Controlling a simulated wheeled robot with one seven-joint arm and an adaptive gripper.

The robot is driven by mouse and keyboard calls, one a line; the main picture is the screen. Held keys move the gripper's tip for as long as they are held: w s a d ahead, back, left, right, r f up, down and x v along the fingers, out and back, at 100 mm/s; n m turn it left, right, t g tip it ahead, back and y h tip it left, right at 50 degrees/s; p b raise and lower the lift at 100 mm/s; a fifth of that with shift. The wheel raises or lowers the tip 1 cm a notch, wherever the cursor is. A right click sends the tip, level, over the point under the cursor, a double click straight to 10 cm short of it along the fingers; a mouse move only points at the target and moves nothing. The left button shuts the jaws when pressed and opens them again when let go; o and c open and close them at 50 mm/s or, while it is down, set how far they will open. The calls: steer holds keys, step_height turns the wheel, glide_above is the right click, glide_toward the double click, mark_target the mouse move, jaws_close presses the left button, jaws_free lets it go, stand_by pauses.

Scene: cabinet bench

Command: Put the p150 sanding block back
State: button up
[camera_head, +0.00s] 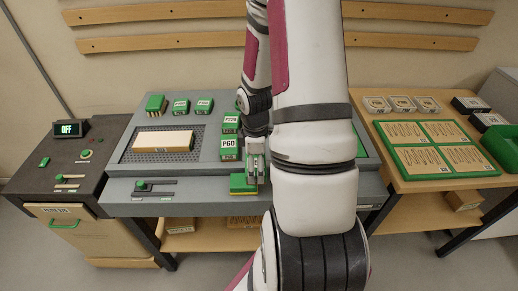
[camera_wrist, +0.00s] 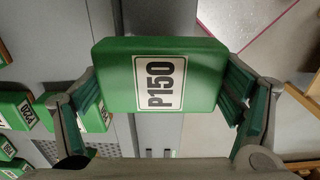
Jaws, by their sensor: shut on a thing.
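The P150 sanding block (camera_wrist: 160,82) is green with a white label and fills the middle of the wrist view. My gripper (camera_wrist: 165,100) is shut on it, with one finger at each side. In the head view the block (camera_head: 240,184) shows below my gripper (camera_head: 254,170), over the front edge of the grey bench. The P60 block (camera_head: 229,148) sits just behind and left of it, with the P220 block (camera_head: 230,122) farther back. My arm hides the bench to the right. Whether the held block touches the bench is unclear.
A wooden board (camera_head: 163,141) lies on the perforated panel at left. Several small green items (camera_head: 181,105) stand behind it. A dark control box with an OFF display (camera_head: 69,128) is at far left. A right-hand table holds a green-framed tray (camera_head: 403,176) and a green bin (camera_head: 505,147).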

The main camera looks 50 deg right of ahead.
steer(key=w+d, duration=0.2)
steer(key=d, duration=0.1)
steer(key=w+d, duration=0.3)
steer(key=w+d+f, duration=0.1)
steer(key=w+d, duration=0.1)
steer(key=d, duration=0.2)
steer(key=shift+w+d+p, duration=0.1)
steer(key=shift+w+p, duration=0.1)
steer(key=shift+p, duration=0.1)
steer(key=shift+w+d+f+p, duration=0.1)
steer(key=shift+d+f+p, duration=0.05)
steer(key=shift+f, duration=0.8)
steer(key=shift+w+d+f+p, duration=0.1)
steer(key=shift+d+f+p, duration=0.05)
steer(key=shift+f, duration=0.75)
steer(key=shift+f, duration=0.15)
steer(key=o, duration=1)
steer(key=shift+c, duration=0.2)
